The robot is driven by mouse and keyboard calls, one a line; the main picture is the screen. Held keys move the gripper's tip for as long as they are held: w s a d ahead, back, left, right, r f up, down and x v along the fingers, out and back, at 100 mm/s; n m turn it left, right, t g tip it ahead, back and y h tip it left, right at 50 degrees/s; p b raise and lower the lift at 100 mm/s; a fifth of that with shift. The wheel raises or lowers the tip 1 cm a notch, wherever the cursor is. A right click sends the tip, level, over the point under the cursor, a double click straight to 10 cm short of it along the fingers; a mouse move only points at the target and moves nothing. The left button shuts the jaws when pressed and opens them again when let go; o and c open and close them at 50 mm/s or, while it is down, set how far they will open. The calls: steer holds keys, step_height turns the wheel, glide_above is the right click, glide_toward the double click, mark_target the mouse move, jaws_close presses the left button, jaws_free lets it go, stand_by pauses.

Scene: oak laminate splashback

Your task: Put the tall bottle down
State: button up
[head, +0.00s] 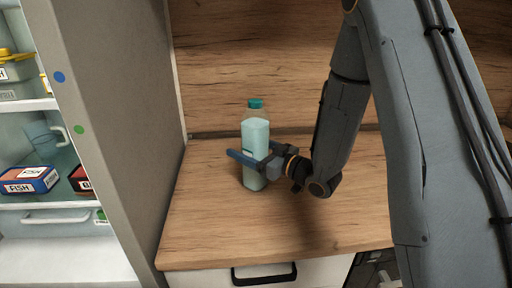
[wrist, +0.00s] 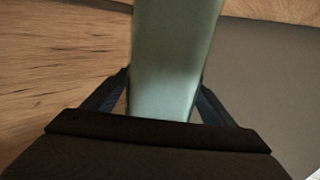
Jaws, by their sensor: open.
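The tall bottle (head: 256,134) is clear with pale green contents and a teal cap. It stands upright on the wooden counter (head: 215,215), towards the back left. My gripper (head: 246,162) is open, with its blue fingers on either side of the bottle's lower half. In the wrist view the bottle (wrist: 170,60) rises between the two fingers (wrist: 160,100). The palm hides the lower end of the bottle in that view.
An open fridge (head: 40,150) on the left holds boxes, including a fish box (head: 30,181). Its grey side panel (head: 115,110) borders the counter near the bottle. The wooden splashback (head: 250,50) stands behind. The counter's front is clear, above a drawer handle (head: 264,275).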

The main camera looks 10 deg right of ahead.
steer(key=shift+w+a, duration=0.35)
jaws_close()
stand_by(0.3)
